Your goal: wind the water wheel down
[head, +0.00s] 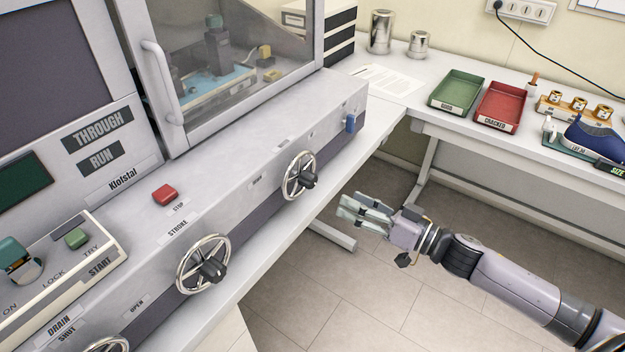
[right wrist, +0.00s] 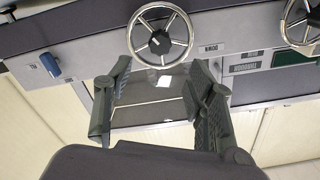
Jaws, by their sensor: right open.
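Three spoked handwheels with dark hubs are on the front of the grey machine. The far wheel (head: 300,175) has a small label to its left that reads like DOWN. The middle wheel (head: 203,264) is beside the word STROKE. The near wheel (head: 106,345) is cut by the lower edge, near DRAIN, SHUT and OPEN. I cannot read a water label on any of them. My right gripper (head: 366,212) is open and empty, to the right of the far wheel and apart from it. In the right wrist view the far wheel (right wrist: 160,36) lies beyond the open fingers (right wrist: 160,82).
A blue knob (head: 350,123) sits right of the far wheel. A red stop button (head: 165,194) is on the machine top. Open floor lies below my right arm.

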